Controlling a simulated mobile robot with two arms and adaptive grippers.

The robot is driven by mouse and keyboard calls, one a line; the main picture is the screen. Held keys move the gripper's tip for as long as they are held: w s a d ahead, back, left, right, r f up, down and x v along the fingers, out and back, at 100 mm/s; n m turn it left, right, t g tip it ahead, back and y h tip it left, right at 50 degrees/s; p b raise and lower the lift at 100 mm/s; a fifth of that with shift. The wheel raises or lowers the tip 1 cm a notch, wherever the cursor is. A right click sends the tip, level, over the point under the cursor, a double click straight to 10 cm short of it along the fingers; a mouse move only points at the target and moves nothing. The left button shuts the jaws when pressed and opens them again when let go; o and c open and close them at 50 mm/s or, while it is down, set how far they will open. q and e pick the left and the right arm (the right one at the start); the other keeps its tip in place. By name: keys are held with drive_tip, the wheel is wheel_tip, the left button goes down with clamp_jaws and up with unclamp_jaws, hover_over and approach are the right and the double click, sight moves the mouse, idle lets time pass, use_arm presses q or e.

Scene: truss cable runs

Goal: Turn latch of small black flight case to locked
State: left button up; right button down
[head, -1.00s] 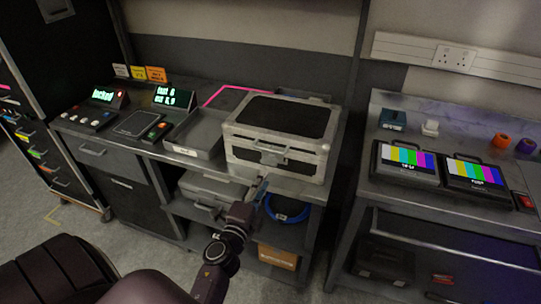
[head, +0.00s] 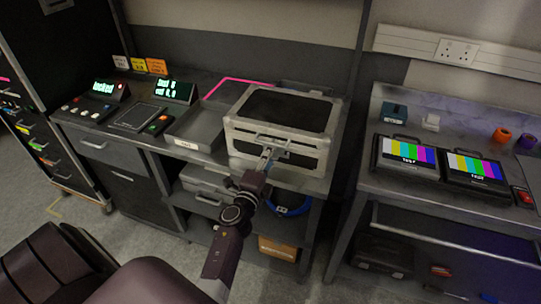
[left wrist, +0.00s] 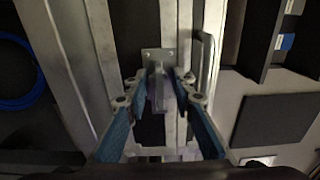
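The small black flight case (head: 288,113) stands on the bench, lid closed, with silver edges and a handle on its front. The left wrist view shows its front close up, with a grey latch (left wrist: 159,90) below a small bolted metal plate (left wrist: 158,55). My left gripper (head: 267,158) is at the case's front. In the left wrist view its two blue fingers (left wrist: 162,82) stand apart, one on each side of the latch; whether they touch it is unclear. The latch is hidden behind the gripper in the head view. My right gripper is not in view.
A grey tray (head: 196,128) sits left of the case. A lit panel reading "locked" (head: 107,92) stands at the bench's far left. Another case (head: 207,184) and a blue cable coil (head: 290,208) lie on the shelf below. A second bench (head: 455,212) stands at right.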

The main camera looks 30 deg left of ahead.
use_arm(q)
clamp_jaws()
drive_tip(key=shift+w, duration=0.1)
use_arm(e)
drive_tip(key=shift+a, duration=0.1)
